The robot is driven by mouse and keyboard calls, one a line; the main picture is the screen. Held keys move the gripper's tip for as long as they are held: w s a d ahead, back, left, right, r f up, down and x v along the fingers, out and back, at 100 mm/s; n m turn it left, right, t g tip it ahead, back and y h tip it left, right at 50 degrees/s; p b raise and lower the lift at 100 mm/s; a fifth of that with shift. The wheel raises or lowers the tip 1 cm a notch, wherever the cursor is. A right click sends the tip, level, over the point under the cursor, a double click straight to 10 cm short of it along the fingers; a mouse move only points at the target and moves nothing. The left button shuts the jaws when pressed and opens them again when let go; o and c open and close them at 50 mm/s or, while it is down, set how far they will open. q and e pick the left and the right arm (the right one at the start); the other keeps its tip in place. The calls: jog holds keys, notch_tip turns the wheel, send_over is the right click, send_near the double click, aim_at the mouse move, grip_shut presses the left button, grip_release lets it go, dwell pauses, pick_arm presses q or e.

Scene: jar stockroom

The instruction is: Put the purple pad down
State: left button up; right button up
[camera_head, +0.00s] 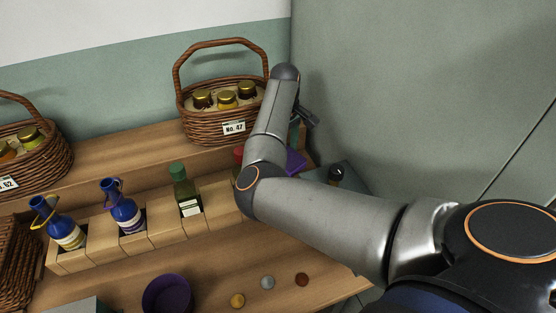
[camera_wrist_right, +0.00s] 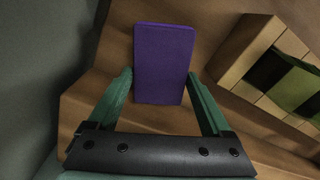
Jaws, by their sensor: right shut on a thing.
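The purple pad (camera_wrist_right: 164,62) is a flat rectangular block between the green fingers of my right gripper (camera_wrist_right: 159,77) in the right wrist view. The gripper is shut on it, near the pad's lower end in that view. In the head view the pad (camera_head: 296,161) shows only in part behind my right arm, near the right end of the wooden shelf (camera_head: 105,187). The gripper itself is mostly hidden there. I cannot tell whether the pad touches the wood. My left gripper is in neither view.
A wooden rack (camera_head: 163,231) holds blue bottles (camera_head: 124,212) and a green bottle (camera_head: 183,186). A wicker basket (camera_head: 205,125) with several jars stands behind on the shelf. A purple bowl (camera_head: 167,295) and three small discs (camera_head: 267,282) lie in front. A wall closes off the right.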

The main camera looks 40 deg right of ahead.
jog(key=shift+s+d+f+b, duration=0.1)
jog(key=shift+f+b, duration=0.4)
jog(key=shift+f, duration=0.05)
notch_tip(320, 180, down, 2)
jog(key=b, duration=0.2)
jog(key=shift+f+b, duration=0.2)
jog(key=shift+b, duration=0.15)
jog(key=shift+f, duration=0.2)
jog(key=shift+p, duration=0.35)
jog(key=o, duration=1.2)
jog(key=shift+f, duration=0.2)
jog(key=shift+o, duration=0.2)
